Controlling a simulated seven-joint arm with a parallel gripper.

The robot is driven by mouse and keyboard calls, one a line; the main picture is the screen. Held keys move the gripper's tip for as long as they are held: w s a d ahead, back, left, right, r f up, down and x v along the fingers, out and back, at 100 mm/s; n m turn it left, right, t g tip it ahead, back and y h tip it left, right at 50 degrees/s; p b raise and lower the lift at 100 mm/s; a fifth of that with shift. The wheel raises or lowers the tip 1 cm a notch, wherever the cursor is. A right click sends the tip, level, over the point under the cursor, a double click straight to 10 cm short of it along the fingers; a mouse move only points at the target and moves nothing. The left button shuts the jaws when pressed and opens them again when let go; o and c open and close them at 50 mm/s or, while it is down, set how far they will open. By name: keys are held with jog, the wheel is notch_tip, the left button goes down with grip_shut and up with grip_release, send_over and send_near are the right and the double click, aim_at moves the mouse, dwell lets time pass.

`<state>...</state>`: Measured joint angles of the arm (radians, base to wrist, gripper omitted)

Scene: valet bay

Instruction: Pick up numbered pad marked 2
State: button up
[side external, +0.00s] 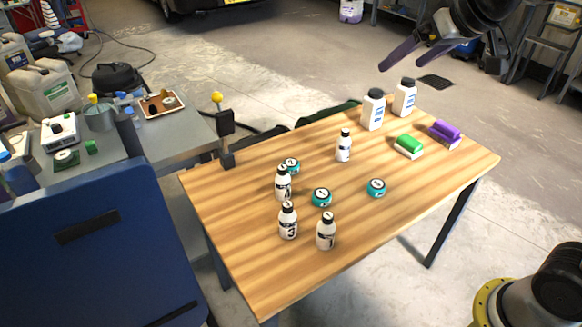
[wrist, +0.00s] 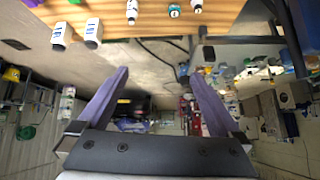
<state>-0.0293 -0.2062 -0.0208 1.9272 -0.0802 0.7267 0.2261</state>
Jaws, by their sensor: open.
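Three round teal pads with pale tops lie on the wooden table (side external: 240,235) in the side external view: one at the back left (side external: 292,165), one near the middle (side external: 321,197), one to the right (side external: 376,188). Their numbers are too small to read surely, so I cannot tell which is marked 2. The back-left pad is partly hidden by a small bottle. One teal pad (wrist: 174,10) shows at the top of the wrist view. My gripper (side external: 399,67) is open and empty, high beyond the table's far edge; its two purple fingers also show in the wrist view (wrist: 158,73).
Several small white bottles with black caps stand near the pads, including one marked 3 (side external: 288,222) and one at the front (side external: 326,232). Two larger white bottles (side external: 373,112) stand at the back. A green brush-like block (side external: 409,145) and a purple one (side external: 445,133) lie at right.

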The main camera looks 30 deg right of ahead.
jog(key=w+a+f, duration=0.1)
jog(key=w+f, duration=0.3)
jog(key=w, duration=0.8)
jog(key=g, duration=0.4)
send_over(292, 163)
jog(key=s, duration=0.2)
jog(key=shift+n, duration=0.3)
notch_tip(292, 163, down, 33)
jog(key=shift+s+f, duration=0.1)
jog(key=shift+f, duration=0.05)
jog(key=shift+a+x, duration=0.2)
jog(key=shift+x, duration=2.9)
jog(key=shift+s, duration=0.15)
